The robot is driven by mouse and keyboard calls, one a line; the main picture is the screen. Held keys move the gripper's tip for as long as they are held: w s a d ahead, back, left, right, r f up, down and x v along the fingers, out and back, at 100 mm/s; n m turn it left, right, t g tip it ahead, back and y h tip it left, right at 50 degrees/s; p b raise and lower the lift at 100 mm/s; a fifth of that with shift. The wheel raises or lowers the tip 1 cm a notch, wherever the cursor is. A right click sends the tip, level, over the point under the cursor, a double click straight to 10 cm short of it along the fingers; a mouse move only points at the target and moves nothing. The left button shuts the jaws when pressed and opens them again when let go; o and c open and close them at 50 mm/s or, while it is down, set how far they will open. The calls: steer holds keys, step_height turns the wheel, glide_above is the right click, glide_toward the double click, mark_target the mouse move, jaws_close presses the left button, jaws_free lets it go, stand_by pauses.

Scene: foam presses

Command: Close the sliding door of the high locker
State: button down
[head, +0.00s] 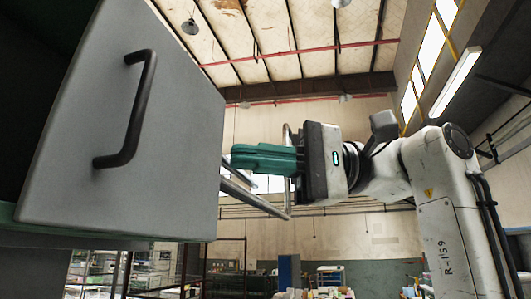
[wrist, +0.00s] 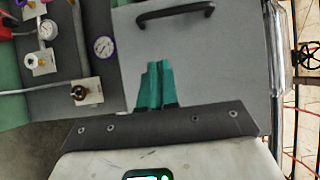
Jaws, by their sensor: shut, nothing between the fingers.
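The grey sliding door (head: 185,110) of the high locker fills the left of the head view, with a dark bar handle (head: 130,115) upright on its face. Left of the door is the dark green locker opening (head: 40,45). My gripper (head: 234,155) has green fingers, shut and empty, pointing left close to the door's right edge. In the wrist view the shut fingers (wrist: 157,66) appear in front of the door (wrist: 225,65), below its handle (wrist: 178,13). I cannot tell whether the fingertips touch the door.
In the wrist view, gauges (wrist: 104,47) and valves (wrist: 79,93) sit on grey panels left of the door. A dark handwheel (wrist: 308,55) is at the right edge. In the head view, metal tubes (head: 255,200) run below my gripper. Shelving (head: 150,270) stands low behind.

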steer(key=s+a+p, duration=0.2)
steer(key=s+a, duration=0.2)
steer(key=a, duration=0.3)
steer(key=shift+s+a+p, duration=0.35)
steer(key=shift+s, duration=0.05)
